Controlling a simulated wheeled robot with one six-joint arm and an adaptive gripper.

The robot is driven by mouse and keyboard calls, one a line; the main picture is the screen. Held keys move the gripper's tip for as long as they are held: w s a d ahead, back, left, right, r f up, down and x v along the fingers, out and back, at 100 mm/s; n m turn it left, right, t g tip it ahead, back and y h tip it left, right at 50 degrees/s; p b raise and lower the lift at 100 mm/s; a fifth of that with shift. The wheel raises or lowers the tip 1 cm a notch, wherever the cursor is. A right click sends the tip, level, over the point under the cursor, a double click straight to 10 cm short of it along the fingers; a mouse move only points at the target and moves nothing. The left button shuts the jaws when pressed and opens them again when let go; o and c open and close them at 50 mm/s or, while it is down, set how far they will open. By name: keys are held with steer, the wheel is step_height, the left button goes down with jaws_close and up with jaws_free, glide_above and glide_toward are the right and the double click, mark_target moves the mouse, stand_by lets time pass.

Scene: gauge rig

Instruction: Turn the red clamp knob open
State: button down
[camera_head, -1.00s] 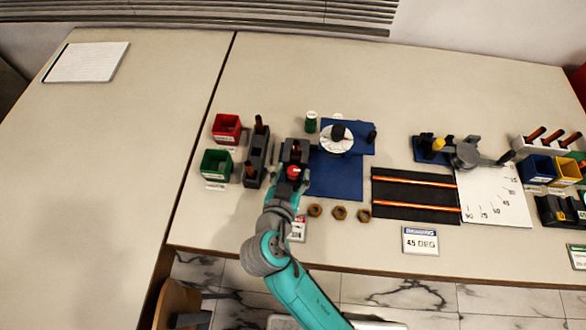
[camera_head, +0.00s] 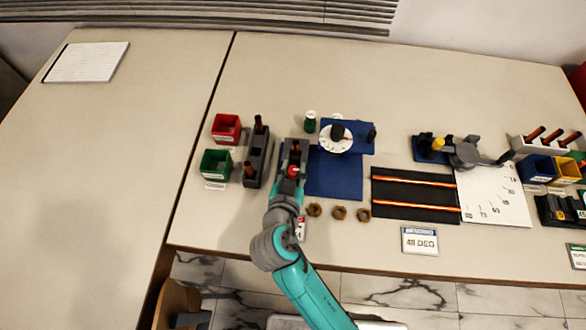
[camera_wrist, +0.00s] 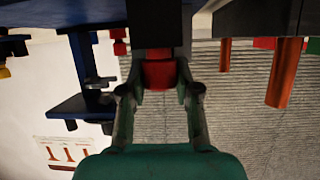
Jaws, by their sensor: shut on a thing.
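The red clamp knob (camera_head: 293,171) sits on the near face of a dark clamp block (camera_head: 294,150) left of the blue plate. In the wrist view the red knob (camera_wrist: 160,73) lies between my two fingertips, with the dark block (camera_wrist: 155,25) right behind it. My gripper (camera_head: 291,180) reaches it from the near side and is shut on the knob. It also shows in the wrist view (camera_wrist: 160,90), one finger on each side of the knob. The knob's far side is hidden by the block.
A dark rack (camera_head: 256,155) with upright pegs stands close left, beside red (camera_head: 226,129) and green (camera_head: 215,164) bins. A blue plate (camera_head: 335,175) and a white dial (camera_head: 336,139) are to the right. Several brown nuts lie in front.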

steer(key=shift+f+n+y, duration=0.1)
steer(key=shift+n+y, duration=1.7)
steer(key=shift+y, duration=0.3)
steer(key=c, duration=0.8)
jaws_free()
steer(key=shift+v, duration=6.05)
steer(key=shift+w+d, duration=0.1)
steer(key=shift+d, duration=0.05)
